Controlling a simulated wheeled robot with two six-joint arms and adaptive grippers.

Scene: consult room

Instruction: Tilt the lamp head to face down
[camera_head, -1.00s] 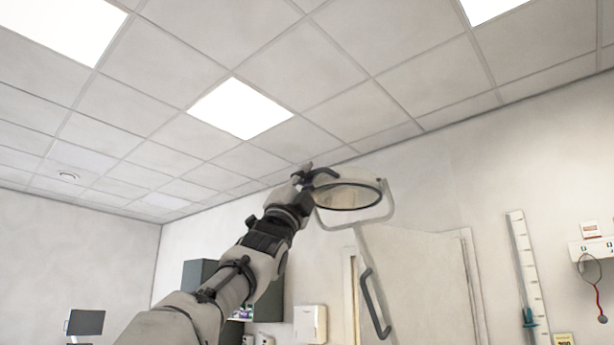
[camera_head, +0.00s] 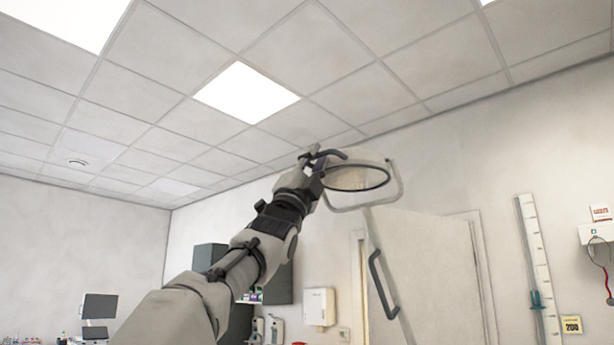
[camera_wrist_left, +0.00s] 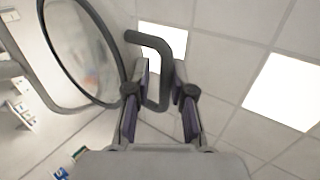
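The lamp head (camera_head: 372,176) is a pale disc with a dark ring around its glass, held in a light U-shaped frame. In the head view it hangs right of my left gripper (camera_head: 311,161), its glass side showing from below at a slant. It also shows at the upper left of the left wrist view (camera_wrist_left: 88,50). Its dark, bent handle (camera_head: 330,153) reaches to my left gripper. In the left wrist view the handle (camera_wrist_left: 150,42) passes between the two fingers, which close in on it from both sides. My right gripper is out of view.
A pale door with a dark pull handle (camera_head: 381,285) stands behind the lamp. A measuring strip (camera_head: 537,270) and a wall device (camera_head: 596,235) are at the right. A monitor (camera_head: 99,306) is at the lower left. The space around the lamp head looks free.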

